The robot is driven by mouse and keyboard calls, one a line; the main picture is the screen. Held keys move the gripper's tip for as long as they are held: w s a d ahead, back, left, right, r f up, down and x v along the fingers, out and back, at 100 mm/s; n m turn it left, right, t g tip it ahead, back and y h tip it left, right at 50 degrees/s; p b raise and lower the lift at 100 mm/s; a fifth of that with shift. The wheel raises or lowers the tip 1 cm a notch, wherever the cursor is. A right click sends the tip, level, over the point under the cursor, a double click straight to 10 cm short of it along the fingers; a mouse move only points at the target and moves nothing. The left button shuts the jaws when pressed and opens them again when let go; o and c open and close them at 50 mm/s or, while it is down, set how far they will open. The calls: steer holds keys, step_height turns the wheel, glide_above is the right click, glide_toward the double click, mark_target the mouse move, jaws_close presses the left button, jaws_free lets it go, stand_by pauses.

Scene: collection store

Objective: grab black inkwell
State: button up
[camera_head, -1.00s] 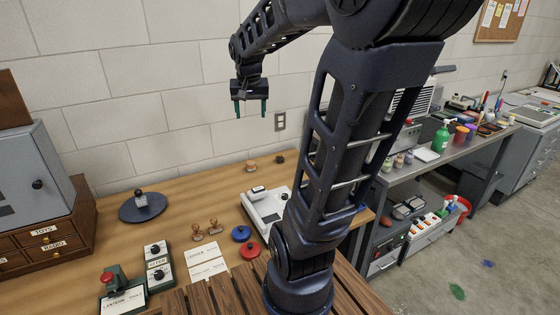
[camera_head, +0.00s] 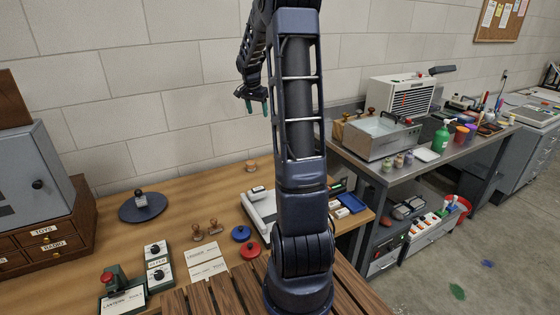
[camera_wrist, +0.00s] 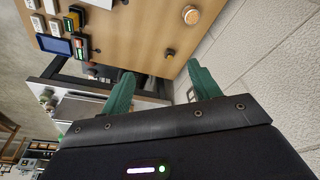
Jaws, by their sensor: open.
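A small dark object (camera_wrist: 170,53), which looks like the black inkwell, stands near the table's back edge in the wrist view. It is small there, and its details are hard to make out. In the head view my arm hides that spot. My gripper (camera_head: 257,109) is above the back of the table, apart from everything. Its green fingers are apart and empty in the wrist view (camera_wrist: 160,76), with the dark object beyond them, between and past the tips.
A round wooden-topped item (camera_head: 251,167) stands on the wooden table (camera_head: 178,193). A white scale-like device (camera_head: 262,212) and a blue tray (camera_head: 351,203) lie near my arm. A metal bench (camera_head: 440,162) holds jars and a machine at the right.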

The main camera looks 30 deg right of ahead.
steer(key=w+d+f+m, duration=0.2)
steer(key=w+d+f, duration=0.35)
steer(key=f, duration=0.35)
steer(key=w+d+f+m+g, duration=0.1)
steer(key=w+d+f+m, duration=0.25)
steer(key=d+f, duration=0.35)
steer(key=w+d+f+m, duration=0.1)
steer(key=w+d+f, duration=0.35)
steer(key=f, duration=0.55)
steer(key=shift+w+d+f, duration=0.1)
steer(key=shift+d+f, duration=0.1)
steer(key=shift+f, duration=1.45)
steer(key=shift+w+d+f, duration=0.15)
steer(key=shift+d+f, duration=0.05)
steer(key=shift+f, duration=1.5)
steer(key=shift+w+d+f, duration=0.1)
steer(key=shift+d+f, duration=0.1)
steer(key=shift+f, duration=1.45)
steer(key=shift+c, duration=0.4)
steer(key=c, duration=1)
